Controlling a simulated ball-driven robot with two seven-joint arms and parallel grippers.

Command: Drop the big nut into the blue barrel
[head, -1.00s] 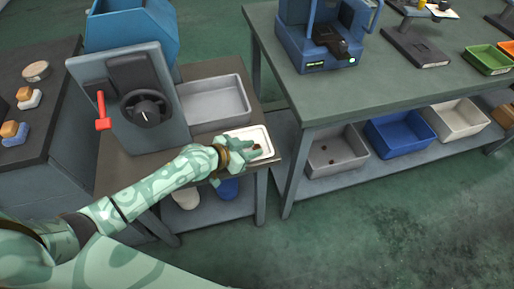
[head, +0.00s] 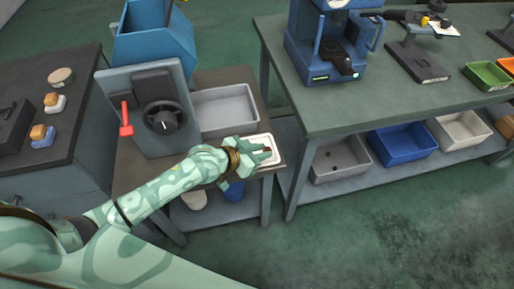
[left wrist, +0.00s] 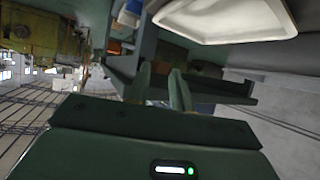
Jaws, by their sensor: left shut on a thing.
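My left gripper (head: 266,156) is at the small white tray (head: 250,136) on the front right corner of the machine's table. It is shut on a small brown thing (head: 267,150), which I take for the big nut; the fingers hide most of it. In the left wrist view the two fingers (left wrist: 163,88) stand close together, and what they hold cannot be made out there. The white tray (left wrist: 222,32) shows at the top of that view. The blue barrel (head: 234,191) stands under the table, below my left wrist, partly hidden. My right gripper is not in view.
A white barrel (head: 195,201) stands left of the blue one, under the table. The grey machine (head: 145,130) with a red lever (head: 126,120) and a grey bin (head: 224,110) are on the tabletop. A larger bench (head: 360,92) stands to the right. The floor in front is clear.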

